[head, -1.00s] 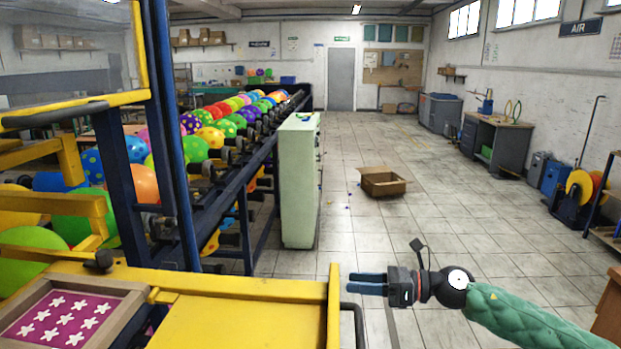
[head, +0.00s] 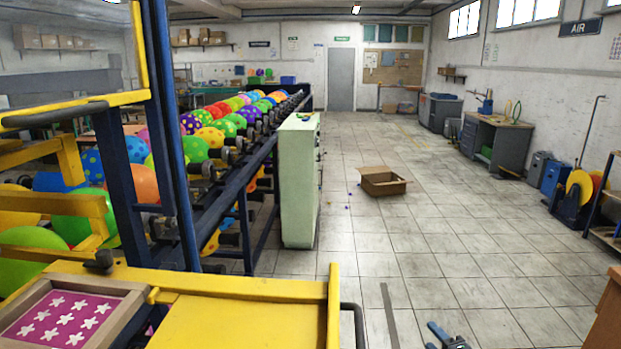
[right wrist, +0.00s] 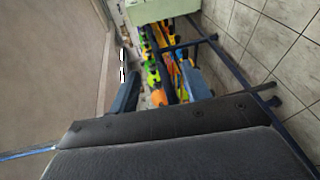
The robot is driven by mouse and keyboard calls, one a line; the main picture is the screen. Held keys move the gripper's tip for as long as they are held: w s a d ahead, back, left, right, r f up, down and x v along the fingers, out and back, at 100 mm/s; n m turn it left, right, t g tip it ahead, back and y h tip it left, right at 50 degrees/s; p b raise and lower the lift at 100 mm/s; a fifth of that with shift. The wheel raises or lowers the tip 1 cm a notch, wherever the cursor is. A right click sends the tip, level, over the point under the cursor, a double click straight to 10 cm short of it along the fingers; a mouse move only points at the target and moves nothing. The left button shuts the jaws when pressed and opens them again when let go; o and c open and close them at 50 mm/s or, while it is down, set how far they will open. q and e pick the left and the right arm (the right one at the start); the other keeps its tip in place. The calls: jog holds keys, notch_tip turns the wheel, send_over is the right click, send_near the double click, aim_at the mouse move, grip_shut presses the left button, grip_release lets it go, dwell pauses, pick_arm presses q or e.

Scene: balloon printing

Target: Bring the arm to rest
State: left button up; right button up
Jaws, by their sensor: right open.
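My right gripper (head: 440,334) shows only at the bottom edge of the head view, low over the tiled floor and right of the yellow machine. Its blue fingers are apart with nothing between them. In the right wrist view the two blue fingers of the gripper (right wrist: 160,92) stand wide apart. Most of my right arm is out of the head view. My left gripper does not show.
The yellow machine (head: 245,315) with a star-patterned screen (head: 66,318) fills the lower left. A rack of balloons (head: 225,128) and a pale green cabinet (head: 299,185) stand behind it. An open cardboard box (head: 383,182) lies on the floor. The tiled floor to the right is largely clear.

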jog(key=s+d+f+m+g+h, duration=0.35)
jog(key=s+d+f, duration=0.3)
jog(key=s, duration=0.35)
jog(key=s+d+f+m+g+h, duration=0.3)
jog(key=s+d+f+m+g, duration=0.3)
jog(key=s, duration=0.4)
jog(key=s+d+f+m+g+h, duration=0.35)
jog(key=s+d+f, duration=0.3)
jog(key=s, duration=0.45)
jog(key=s+a+f+m+y, duration=0.1)
jog(key=a+f+m+y, duration=0.1)
jog(key=a, duration=0.9)
jog(key=s+a+f+m+g+y, duration=0.1)
jog(key=a+f+y, duration=0.1)
jog(key=a, duration=0.9)
jog(key=s+a+f+m+y, duration=0.1)
jog(key=a+f+m+y, duration=0.1)
jog(key=a, duration=0.9)
jog(key=shift+s+a+f+m+y, duration=0.2)
jog(key=shift+f+m+y, duration=0.1)
jog(key=shift+y, duration=0.6)
jog(key=shift+c, duration=0.2)
